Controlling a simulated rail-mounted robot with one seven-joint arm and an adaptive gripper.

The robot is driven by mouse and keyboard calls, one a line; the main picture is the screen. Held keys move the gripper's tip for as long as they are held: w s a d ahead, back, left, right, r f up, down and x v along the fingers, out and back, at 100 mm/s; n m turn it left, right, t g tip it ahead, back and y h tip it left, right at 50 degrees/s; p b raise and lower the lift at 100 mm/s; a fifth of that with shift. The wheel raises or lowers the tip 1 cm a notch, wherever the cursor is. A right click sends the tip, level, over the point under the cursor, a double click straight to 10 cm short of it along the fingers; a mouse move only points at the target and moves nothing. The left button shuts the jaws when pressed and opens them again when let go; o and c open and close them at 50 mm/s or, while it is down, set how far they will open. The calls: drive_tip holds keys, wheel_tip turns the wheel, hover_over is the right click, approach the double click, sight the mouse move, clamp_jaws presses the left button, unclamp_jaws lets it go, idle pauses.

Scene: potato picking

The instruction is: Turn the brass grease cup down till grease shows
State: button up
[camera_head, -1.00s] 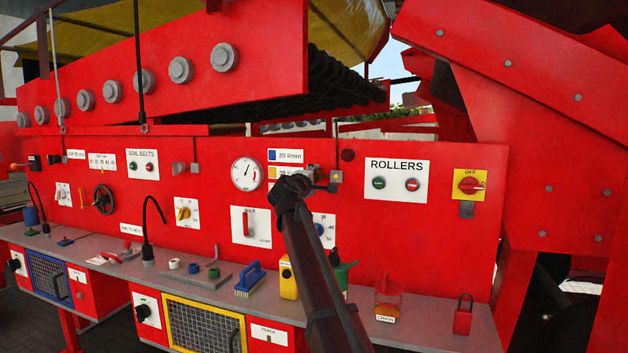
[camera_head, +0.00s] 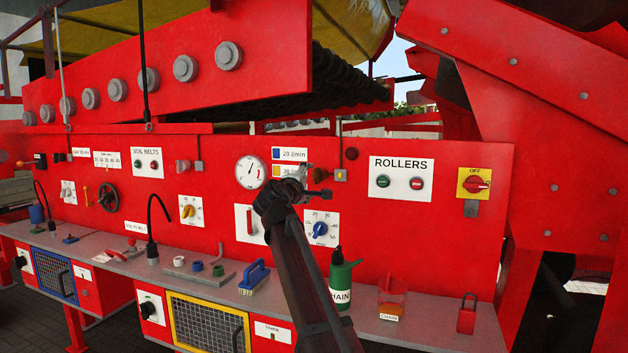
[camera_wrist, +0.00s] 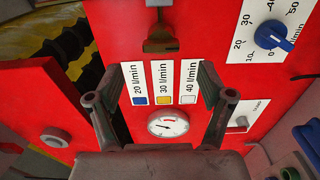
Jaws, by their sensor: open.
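A small fitting with a yellow-brass face (camera_head: 340,175) sits on the red panel, right of the flow labels, below a thin rod. It seems to be the grease cup. A grey and brownish fitting (camera_wrist: 160,42), probably the same one, shows at the top of the wrist view, beyond my fingers. I cannot make out any grease. My gripper (camera_head: 307,185) is in front of the panel, just left of the fitting and apart from it. In the wrist view my gripper (camera_wrist: 159,97) has its fingers spread wide with nothing between them.
A round gauge (camera_head: 250,172), a blue-knobbed dial (camera_head: 320,229) and the ROLLERS plate (camera_head: 400,179) surround the spot. The grey shelf (camera_head: 215,293) below holds a blue brush (camera_head: 255,276), a green can (camera_head: 342,280) and a red padlock (camera_head: 467,315).

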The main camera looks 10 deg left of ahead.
drive_tip(key=shift+v, duration=1.6)
